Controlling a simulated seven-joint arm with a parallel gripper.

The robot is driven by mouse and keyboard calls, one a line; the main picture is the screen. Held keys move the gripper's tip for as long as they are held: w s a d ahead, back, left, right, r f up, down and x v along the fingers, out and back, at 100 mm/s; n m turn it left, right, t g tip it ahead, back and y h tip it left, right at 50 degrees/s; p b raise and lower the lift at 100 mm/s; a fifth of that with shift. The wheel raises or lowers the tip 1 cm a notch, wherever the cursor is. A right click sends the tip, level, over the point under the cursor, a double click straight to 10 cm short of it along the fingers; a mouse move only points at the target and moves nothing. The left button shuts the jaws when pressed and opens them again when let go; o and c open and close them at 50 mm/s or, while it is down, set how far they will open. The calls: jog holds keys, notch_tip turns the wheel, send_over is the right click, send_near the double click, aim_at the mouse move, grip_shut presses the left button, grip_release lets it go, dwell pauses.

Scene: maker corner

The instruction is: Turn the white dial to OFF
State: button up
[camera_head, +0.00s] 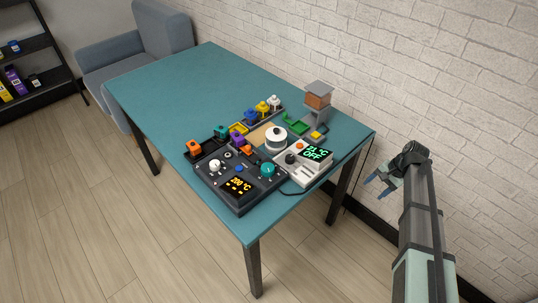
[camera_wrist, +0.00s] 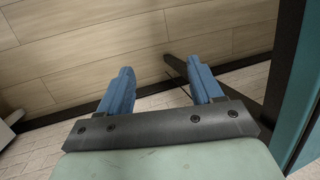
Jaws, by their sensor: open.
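A white dial (camera_head: 214,165) sits at the left of the top face of a dark control box (camera_head: 238,205) near the table's front corner. The box's display (camera_head: 238,187) shows 200 °C in yellow. The dial's markings are too small to read. My gripper (camera_head: 379,184) is open and empty, beyond the table's right edge and well apart from the dial. In the wrist view, the two blue fingers (camera_wrist: 160,72) are spread over the floor, with nothing between them.
The teal table (camera_head: 160,85) also holds a teal knob (camera_head: 267,170), a white unit (camera_head: 298,172) whose display reads 21 °C OFF, a white round pot (camera_head: 276,139) and several coloured parts. The table's far left is clear. A brick wall (camera_head: 440,80) runs along the right.

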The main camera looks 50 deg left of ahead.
jog(key=shift+n+y, duration=0.4)
jog(key=shift+n, duration=0.2)
jog(key=a+r, duration=0.9)
jog(key=w+a+r, duration=0.1)
jog(key=a+r, duration=0.3)
jog(key=r, duration=0.1)
jog(key=shift+a, duration=0.4)
jog(key=s+a+r, duration=0.4)
jog(key=a, duration=0.3)
notch_tip(320, 180, up, 8)
jog(key=n+t+h, duration=0.2)
jog(key=n+h, duration=0.2)
jog(key=n, duration=0.2)
send_over(215, 163)
notch_tip(215, 163, down, 14)
jog(key=shift+a+r, duration=0.1)
jog(key=shift+r, duration=0.15)
jog(key=shift+c, duration=0.3)
